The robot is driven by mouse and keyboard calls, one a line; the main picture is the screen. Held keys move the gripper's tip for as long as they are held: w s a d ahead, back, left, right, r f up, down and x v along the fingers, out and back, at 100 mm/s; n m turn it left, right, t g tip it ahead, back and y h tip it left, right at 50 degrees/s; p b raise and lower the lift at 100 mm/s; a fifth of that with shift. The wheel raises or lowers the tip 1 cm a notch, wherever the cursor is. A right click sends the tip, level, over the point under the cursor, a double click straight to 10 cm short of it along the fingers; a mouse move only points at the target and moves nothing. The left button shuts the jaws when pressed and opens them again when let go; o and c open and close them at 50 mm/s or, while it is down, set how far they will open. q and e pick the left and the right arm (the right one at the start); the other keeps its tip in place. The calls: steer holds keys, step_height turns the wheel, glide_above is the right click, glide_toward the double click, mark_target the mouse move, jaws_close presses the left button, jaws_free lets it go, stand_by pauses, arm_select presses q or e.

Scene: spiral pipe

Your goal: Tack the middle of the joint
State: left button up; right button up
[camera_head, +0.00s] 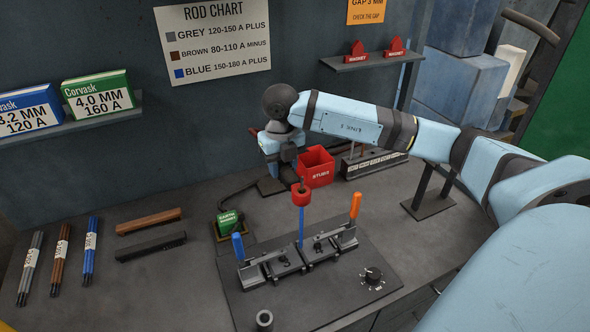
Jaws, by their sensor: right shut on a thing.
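My right arm reaches in from the right. Its gripper (291,174) is shut on the dark handle of a rod holder with a red head (302,195). A blue rod (301,228) points straight down from the red head. Its lower end is at the middle of the joint between two dark plates (284,262) clamped on the fixture; I cannot tell whether it touches. A blue-handled clamp (238,246) stands at the joint's left end and an orange-handled clamp (355,208) at its right end. My left gripper is not in view.
A red stubs box (316,167) stands behind the gripper. A green-topped block (228,221) sits left of the fixture. Grey, brown and blue rod bundles (88,252) and two bars (150,245) lie left. A dial (372,275) and small cup (264,320) are in front.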

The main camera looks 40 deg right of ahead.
steer(key=shift+f+b, duration=1.15)
steer(key=shift+f, duration=0.25)
stand_by(3.8)
steer(key=shift+r, duration=0.15)
steer(key=shift+r+p, duration=1.55)
steer(key=shift+r, duration=1.3)
steer(key=shift+r, duration=0.1)
steer(key=shift+r+p, duration=0.85)
steer(key=shift+r, duration=0.6)
steer(key=shift+a+f, duration=0.1)
